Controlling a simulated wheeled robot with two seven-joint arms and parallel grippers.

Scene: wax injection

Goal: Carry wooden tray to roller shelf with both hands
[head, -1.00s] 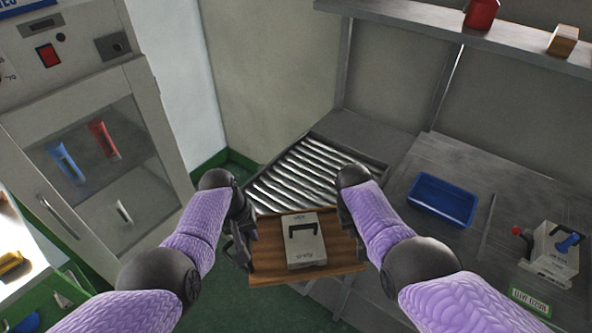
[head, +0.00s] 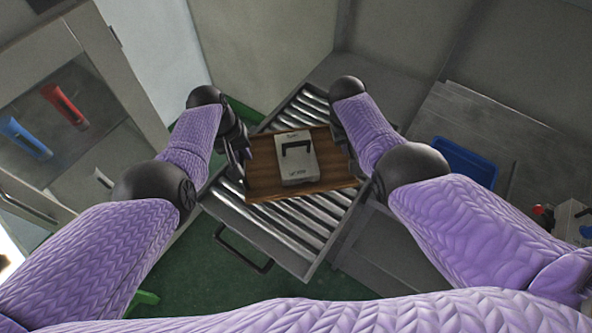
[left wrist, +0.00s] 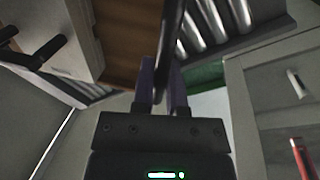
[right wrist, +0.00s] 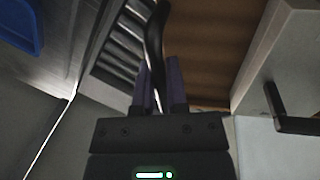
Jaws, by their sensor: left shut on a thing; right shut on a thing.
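The wooden tray (head: 262,180) is held between my two grippers above the roller shelf (head: 290,236) in the head view. A light grey box with a black handle (head: 297,160) rides on the tray. My left gripper (head: 236,152) is shut on the tray's left side; the dark handle shows between its fingers in the left wrist view (left wrist: 168,85). My right gripper (head: 350,150) is shut on the right side, with a dark curved handle between its fingers in the right wrist view (right wrist: 158,85). I cannot tell whether the tray touches the rollers.
The shelf has a black front handle (head: 243,252). A cabinet with a clear door (head: 50,130) holding red and blue items stands at the left. A blue bin (head: 463,160) sits on the grey workbench (head: 480,125) at the right. Green floor (head: 200,270) shows below.

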